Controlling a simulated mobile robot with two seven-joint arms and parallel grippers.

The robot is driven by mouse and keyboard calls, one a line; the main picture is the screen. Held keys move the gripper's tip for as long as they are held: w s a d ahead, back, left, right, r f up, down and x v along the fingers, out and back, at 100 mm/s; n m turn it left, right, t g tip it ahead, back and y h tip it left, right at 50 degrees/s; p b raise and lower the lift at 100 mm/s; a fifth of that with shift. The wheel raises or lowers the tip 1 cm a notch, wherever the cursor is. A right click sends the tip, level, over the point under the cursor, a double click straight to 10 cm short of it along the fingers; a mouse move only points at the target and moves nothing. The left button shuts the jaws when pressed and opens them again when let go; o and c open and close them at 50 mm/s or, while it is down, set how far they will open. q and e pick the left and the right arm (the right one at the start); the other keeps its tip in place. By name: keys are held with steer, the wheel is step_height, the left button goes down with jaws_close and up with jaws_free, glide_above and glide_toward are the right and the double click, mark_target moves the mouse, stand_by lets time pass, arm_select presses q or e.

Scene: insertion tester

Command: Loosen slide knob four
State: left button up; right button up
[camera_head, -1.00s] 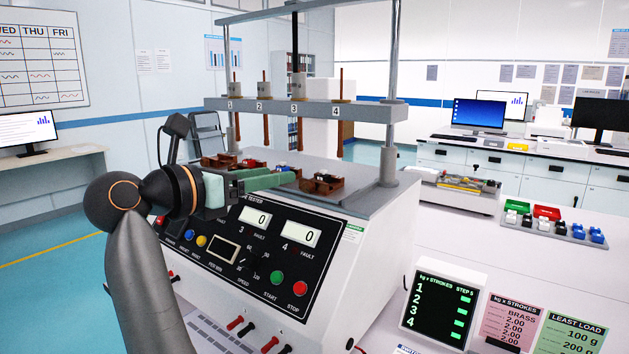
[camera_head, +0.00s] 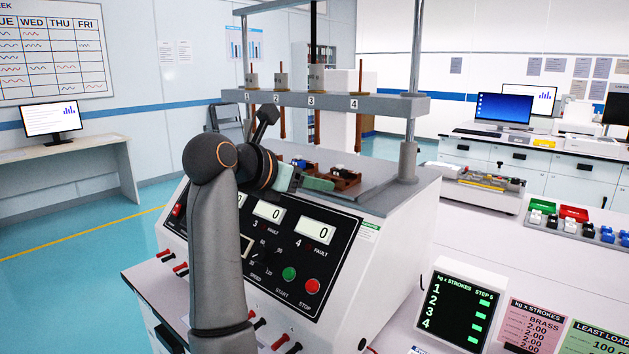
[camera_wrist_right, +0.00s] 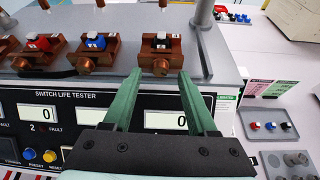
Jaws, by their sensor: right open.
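The fixture at station four is a brown block (camera_wrist_right: 150,56) with a black-and-white piece on top. It also shows in the head view (camera_head: 345,181). A round brown knob (camera_wrist_right: 160,67) sits on its front face, which I take to be slide knob four. My right gripper (camera_wrist_right: 160,73) has two green fingers, open, with one on each side of the knob. They look empty, and I cannot tell whether they touch it. In the head view my right gripper (camera_head: 319,184) is at the fixture's front, and the knob is hidden there. My left gripper is not in view.
Fixtures with a blue piece (camera_wrist_right: 94,43) and a red piece (camera_wrist_right: 39,43) stand to the left. The tester's panel (camera_head: 300,250) slopes below the gripper. A grey post (camera_head: 408,150) rises right of station four, under a numbered crossbar (camera_head: 385,103).

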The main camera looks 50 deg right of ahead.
steer(key=shift+d+f, duration=0.25)
steer(key=shift+d, duration=0.45)
jaws_close()
